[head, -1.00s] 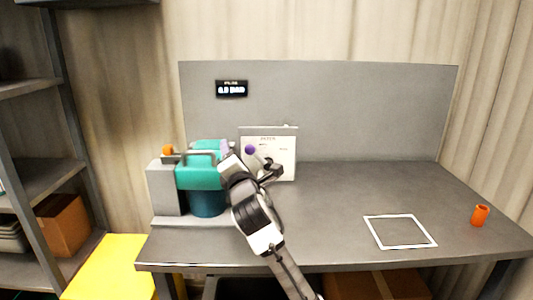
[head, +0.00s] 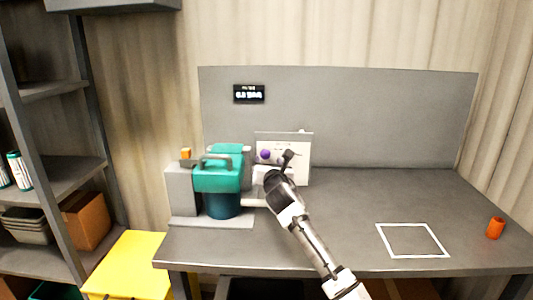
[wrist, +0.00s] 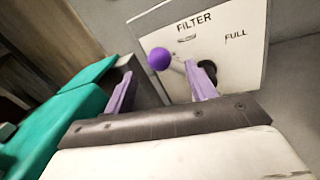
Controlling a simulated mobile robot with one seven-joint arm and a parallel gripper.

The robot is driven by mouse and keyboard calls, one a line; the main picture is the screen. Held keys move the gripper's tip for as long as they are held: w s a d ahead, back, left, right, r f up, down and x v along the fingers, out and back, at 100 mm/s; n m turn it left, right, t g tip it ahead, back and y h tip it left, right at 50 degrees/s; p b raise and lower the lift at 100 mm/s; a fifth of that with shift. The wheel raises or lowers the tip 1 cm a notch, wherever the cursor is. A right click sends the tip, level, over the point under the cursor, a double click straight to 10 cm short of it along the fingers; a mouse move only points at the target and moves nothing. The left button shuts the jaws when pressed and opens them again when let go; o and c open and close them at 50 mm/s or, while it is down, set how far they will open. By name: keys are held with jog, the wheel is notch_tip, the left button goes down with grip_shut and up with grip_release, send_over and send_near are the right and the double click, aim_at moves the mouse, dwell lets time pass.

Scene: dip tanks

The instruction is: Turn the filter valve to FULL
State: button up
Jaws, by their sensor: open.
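The filter valve is a lever with a purple ball knob (head: 265,154) in front of a white panel (head: 301,147). In the wrist view the purple knob (wrist: 159,59) sits left of the lever's dark pivot (wrist: 208,71), and the panel (wrist: 250,70) reads FILTER at the top and FULL at the right. My gripper (wrist: 160,78) is open, with one purple finger on either side of the knob in the picture. The knob looks to be beyond the fingertips; I cannot tell whether they touch it. In the head view my wrist hides the lower panel.
A teal tank unit (head: 217,178) with a handle stands close on the left. A small display (head: 249,94) hangs on the grey backboard. The middle bench is clear.

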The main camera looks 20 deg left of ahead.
aim_at(266, 156)
jog(key=shift+p+x, duration=0.55)
jog(key=shift+x, duration=2.2)
jog(key=shift+a, duration=0.1)
grip_shut()
